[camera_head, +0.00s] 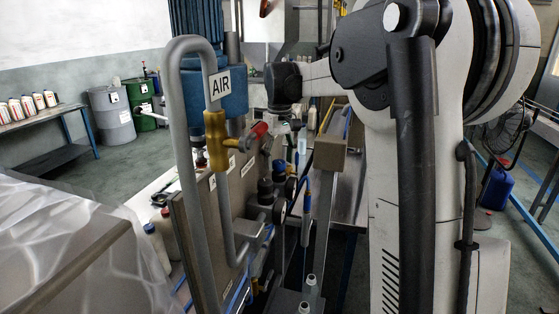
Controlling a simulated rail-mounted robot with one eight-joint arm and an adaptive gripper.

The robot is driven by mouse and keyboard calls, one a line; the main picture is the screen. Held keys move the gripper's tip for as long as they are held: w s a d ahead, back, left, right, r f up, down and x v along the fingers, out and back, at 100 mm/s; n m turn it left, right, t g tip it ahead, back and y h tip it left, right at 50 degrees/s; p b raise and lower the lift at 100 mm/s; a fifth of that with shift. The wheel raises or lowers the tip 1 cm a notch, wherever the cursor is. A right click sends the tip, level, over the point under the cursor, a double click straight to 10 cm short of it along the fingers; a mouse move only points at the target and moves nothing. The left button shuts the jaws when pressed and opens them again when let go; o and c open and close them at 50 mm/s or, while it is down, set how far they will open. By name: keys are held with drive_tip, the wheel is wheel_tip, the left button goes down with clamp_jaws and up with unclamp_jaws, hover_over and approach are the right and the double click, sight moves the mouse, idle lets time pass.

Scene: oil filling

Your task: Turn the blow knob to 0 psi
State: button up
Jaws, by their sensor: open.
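A metal panel (196,232) stands left of centre, seen nearly edge-on. It carries a red knob (260,130) beside a brass valve (216,140), and several dark round knobs or fittings (265,188) lower down. I cannot tell which one is the blow knob, and no psi marking is readable. My white and black arm fills the right side and reaches left behind the panel's top, ending in view at a dark wrist joint (283,86).
A grey pipe with an AIR label (219,83) rises in front of the panel. A blue motor-like unit (198,25) stands above it. Drums (111,115) and a fan (503,133) stand further back.

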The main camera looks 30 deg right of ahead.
sight(279, 163)
wheel_tip(279, 163, up, 12)
idle(0.5)
drive_tip(key=shift+f, duration=0.1)
drive_tip(key=s+a+r+g+p, duration=0.1)
drive_tip(key=s+a, duration=0.2)
drive_tip(key=s, duration=0.6)
drive_tip(key=s+a+r+g+y, duration=0.1)
drive_tip(key=s+a+g, duration=0.15)
drive_tip(key=s, duration=0.55)
drive_tip(key=s+a+r+g+p, duration=0.1)
drive_tip(key=s+a, duration=0.3)
drive_tip(key=s, duration=0.5)
drive_tip(key=s+a+f+b, duration=0.3)
drive_tip(key=s+a+f, duration=0.1)
drive_tip(key=s+f, duration=0.25)
drive_tip(key=w+a+f+t+b, duration=0.1)
drive_tip(key=f+t+b, duration=0.4)
drive_tip(key=f, duration=0.8)
drive_tip(key=w+a+f+m+t+h+b, duration=0.1)
drive_tip(key=a+f+t+b, duration=0.3)
drive_tip(key=f, duration=1)
drive_tip(key=t+b, duration=0.2)
drive_tip(key=b, duration=0.1)
drive_tip(key=shift+w, duration=0.4)
drive_tip(key=shift+a+t, duration=0.1)
drive_tip(key=shift+t, duration=0.15)
